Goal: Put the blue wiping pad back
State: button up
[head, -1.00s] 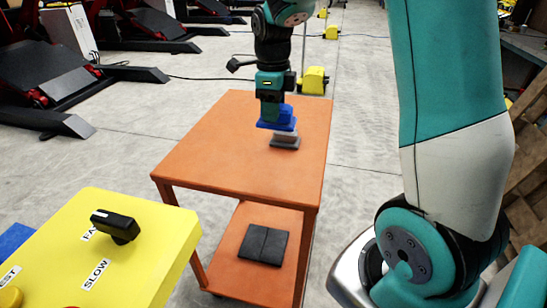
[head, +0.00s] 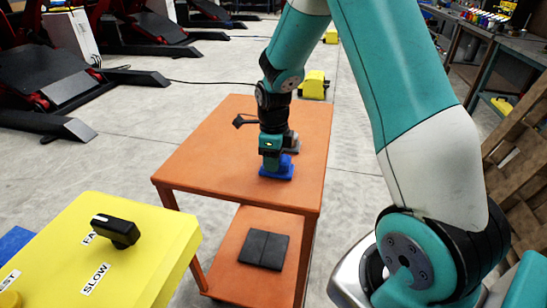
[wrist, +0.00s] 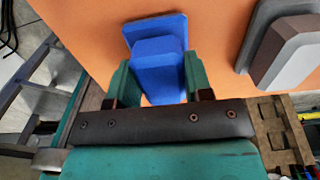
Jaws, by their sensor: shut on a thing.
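The blue wiping pad (head: 284,172) has a flat base and a raised block handle. It is at the orange cart's top (head: 220,150), toward the near right side; I cannot tell if its base touches the surface. My gripper (head: 270,160) points down and is shut on the pad. In the wrist view, the pad (wrist: 158,48) has its handle between the two green fingers of my gripper (wrist: 158,78), with the base beyond them over orange surface.
A grey pad (head: 292,142) stands behind the blue one on the cart top; it also shows at right in the wrist view (wrist: 292,52). A dark folded mat (head: 264,248) lies on the lower shelf. A yellow control panel (head: 140,260) is front left. The cart's left half is clear.

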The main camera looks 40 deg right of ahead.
jog(key=shift+f, duration=0.2)
jog(key=o, duration=1)
jog(key=shift+r, duration=0.1)
notch_tip(320, 180, up, 12)
jog(key=s+a+r+n+y, duration=0.1)
jog(key=s+a+r+n, duration=0.1)
jog(key=s+a+n, duration=0.5)
jog(key=s+a+r+n+y, duration=0.1)
jog(key=s+a+n, duration=0.6)
jog(key=n, duration=0.9)
jog(key=s+a+r+n+y, duration=0.2)
jog(key=s+a+n, duration=0.6)
jog(key=n, duration=0.4)
jog(key=shift+s+r+n, duration=0.3)
jog(key=shift+s+r, duration=0.1)
jog(key=shift+r, duration=0.45)
